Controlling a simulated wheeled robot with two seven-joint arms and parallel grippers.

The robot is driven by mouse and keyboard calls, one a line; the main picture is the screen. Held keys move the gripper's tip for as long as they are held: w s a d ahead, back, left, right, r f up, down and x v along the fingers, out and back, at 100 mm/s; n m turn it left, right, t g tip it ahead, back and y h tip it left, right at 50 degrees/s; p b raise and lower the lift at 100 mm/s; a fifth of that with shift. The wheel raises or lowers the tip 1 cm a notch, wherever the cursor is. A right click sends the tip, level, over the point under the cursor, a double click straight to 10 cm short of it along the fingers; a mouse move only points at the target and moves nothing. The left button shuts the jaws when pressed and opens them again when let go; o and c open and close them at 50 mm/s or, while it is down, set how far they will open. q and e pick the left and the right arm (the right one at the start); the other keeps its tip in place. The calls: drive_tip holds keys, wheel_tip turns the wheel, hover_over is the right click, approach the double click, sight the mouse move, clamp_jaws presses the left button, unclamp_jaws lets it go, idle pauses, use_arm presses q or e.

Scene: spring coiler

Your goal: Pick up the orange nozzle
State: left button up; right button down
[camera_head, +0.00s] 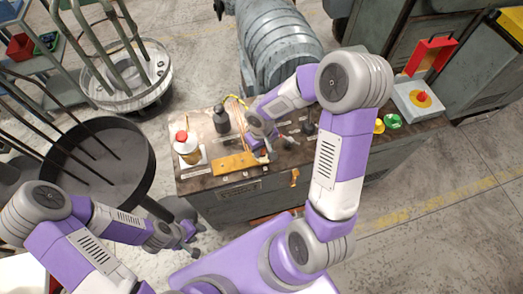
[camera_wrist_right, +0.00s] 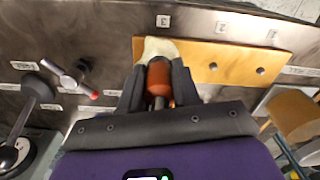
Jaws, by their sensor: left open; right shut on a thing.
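The orange nozzle (camera_wrist_right: 159,80) is between the two dark fingers of my right gripper (camera_wrist_right: 158,88) in the right wrist view. The gripper is shut on it, and the fingers hide its sides. A cream-coloured piece (camera_wrist_right: 160,47) shows just beyond it, over the edge of the yellow-orange board (camera_wrist_right: 225,60); I cannot tell if they are joined. My left gripper (camera_head: 187,236) is open and empty, in front of the bench.
A red-framed device (camera_head: 423,85) stands further right. A round dark tray (camera_head: 95,195) is at the left.

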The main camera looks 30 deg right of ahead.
wheel_tip(320, 180, up, 11)
drive_tip(key=p, duration=0.3)
drive_tip(key=shift+r+p, duration=0.2)
drive_tip(key=shift+p, duration=0.2)
drive_tip(key=shift+r+p, duration=0.4)
drive_tip(key=shift+r, duration=0.15)
drive_tip(key=shift+f, duration=0.1)
